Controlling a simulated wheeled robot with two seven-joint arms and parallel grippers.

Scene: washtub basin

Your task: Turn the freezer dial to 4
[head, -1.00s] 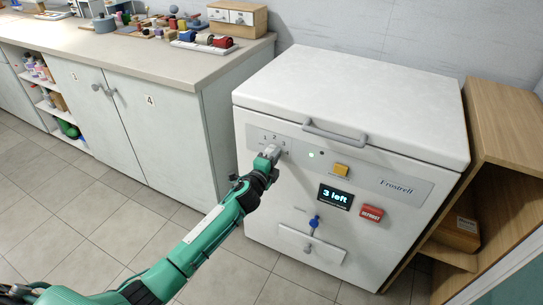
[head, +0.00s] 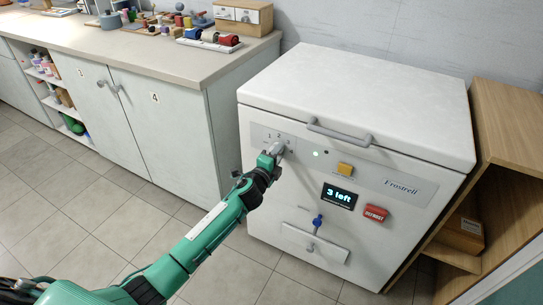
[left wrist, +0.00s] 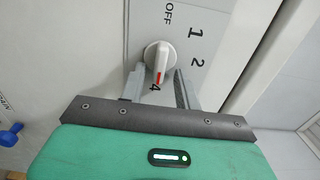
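The freezer (head: 360,90) is a white chest with a control panel on its front. In the left wrist view its dial (left wrist: 160,56) is a white knob with a red mark pointing down, toward the printed 4. OFF, 1 and 2 show around it; the 3 seems hidden behind a finger. My left gripper (head: 279,150) is at the dial and hides it in the head view. In the left wrist view its fingers (left wrist: 160,80) stand apart on either side of the dial's lower end, with a gap showing; contact is unclear. My right gripper is not in view.
The freezer front also has a yellow button (head: 345,169), a display (head: 340,196) reading "3 left", a red defrost button (head: 376,214) and a blue valve (head: 317,221). A grey lid handle (head: 340,134) is just above. A counter (head: 150,55) stands left; wooden shelving (head: 505,120) stands right.

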